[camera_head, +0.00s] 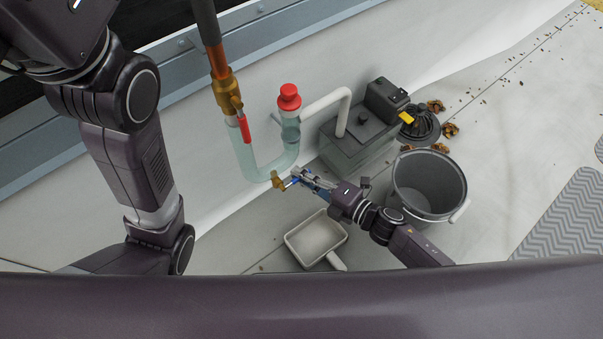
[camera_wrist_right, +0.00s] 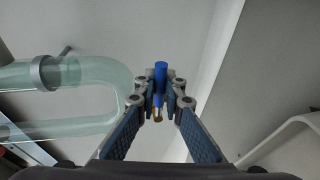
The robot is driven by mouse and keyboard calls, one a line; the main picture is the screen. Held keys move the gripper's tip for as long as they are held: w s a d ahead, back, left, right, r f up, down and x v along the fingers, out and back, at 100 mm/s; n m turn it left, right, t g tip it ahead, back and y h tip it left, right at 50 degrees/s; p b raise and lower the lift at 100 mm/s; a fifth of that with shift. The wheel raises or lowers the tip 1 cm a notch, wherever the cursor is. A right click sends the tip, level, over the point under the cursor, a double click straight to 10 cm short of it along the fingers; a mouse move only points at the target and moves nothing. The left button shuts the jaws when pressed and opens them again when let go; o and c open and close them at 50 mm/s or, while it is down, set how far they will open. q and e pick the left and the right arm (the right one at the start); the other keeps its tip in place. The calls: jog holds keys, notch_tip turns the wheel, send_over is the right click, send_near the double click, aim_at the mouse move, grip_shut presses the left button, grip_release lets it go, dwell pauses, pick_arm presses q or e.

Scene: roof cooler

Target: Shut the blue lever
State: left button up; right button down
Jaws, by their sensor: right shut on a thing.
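The blue lever (camera_head: 291,183) sits on a small brass valve (camera_head: 278,181) at the low bend of the clear pipe (camera_head: 262,172). In the right wrist view the blue lever (camera_wrist_right: 160,75) stands between my fingertips, with brass (camera_wrist_right: 157,114) at its lower end. My right gripper (camera_head: 299,178) reaches in from the right and is shut on the blue lever; its fingers also show in the wrist view (camera_wrist_right: 160,92). They partly hide the lever in the head view. My left arm shows at the left, but its gripper is out of the picture.
A red lever (camera_head: 245,130) hangs on the upper brass fitting, and a red cap (camera_head: 289,96) tops the pipe. A pump box (camera_head: 350,145), a grey bucket (camera_head: 428,186) and a white scoop-like tray (camera_head: 316,239) stand near my right arm. Debris lies at the upper right.

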dwell(0.3)
jog(key=c, duration=2)
grip_release()
jog(key=shift+v, duration=3.8)
